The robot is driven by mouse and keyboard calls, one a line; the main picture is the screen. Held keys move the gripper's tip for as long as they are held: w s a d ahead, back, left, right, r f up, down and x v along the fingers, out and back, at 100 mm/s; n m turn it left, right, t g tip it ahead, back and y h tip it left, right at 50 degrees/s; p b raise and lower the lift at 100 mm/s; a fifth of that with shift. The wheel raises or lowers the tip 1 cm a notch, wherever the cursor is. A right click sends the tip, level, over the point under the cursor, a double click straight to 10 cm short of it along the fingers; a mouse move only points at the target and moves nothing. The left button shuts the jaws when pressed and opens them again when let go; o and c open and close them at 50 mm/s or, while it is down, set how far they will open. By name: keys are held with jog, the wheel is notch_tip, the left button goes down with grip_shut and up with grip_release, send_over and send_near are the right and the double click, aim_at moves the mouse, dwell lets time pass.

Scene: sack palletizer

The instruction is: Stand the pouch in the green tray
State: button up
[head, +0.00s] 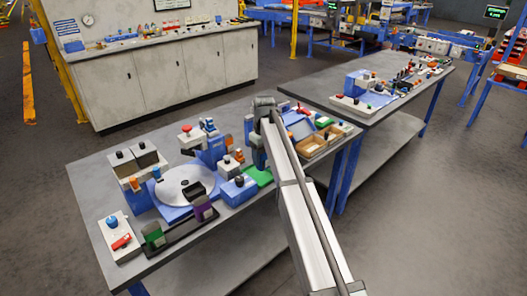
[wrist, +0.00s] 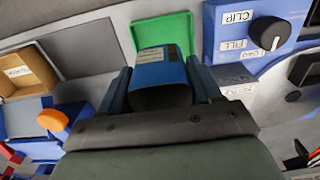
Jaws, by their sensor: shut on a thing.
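A blue pouch (wrist: 160,72) with a pale label and a dark lower part is between the two fingers of my gripper (wrist: 163,82) in the wrist view. My gripper is shut on it. I cannot tell whether the pouch touches the tray floor. In the head view the green tray (head: 262,179) shows on the bench beside the lower end of my gripper (head: 259,160). I cannot make out the pouch there.
A blue box with a black knob (wrist: 268,32) stands close right of the tray in the wrist view. A cardboard-coloured bin (wrist: 25,72) and an orange knob (wrist: 52,119) are to the left. In the head view a round white plate (head: 184,184) stands left of the tray.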

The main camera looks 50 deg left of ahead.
aim_at(263, 150)
jog(key=shift+f, duration=2.4)
jog(key=shift+f, duration=0.15)
jog(key=o, duration=1.2)
jog(key=shift+c, duration=0.2)
jog(key=shift+r, duration=4.05)
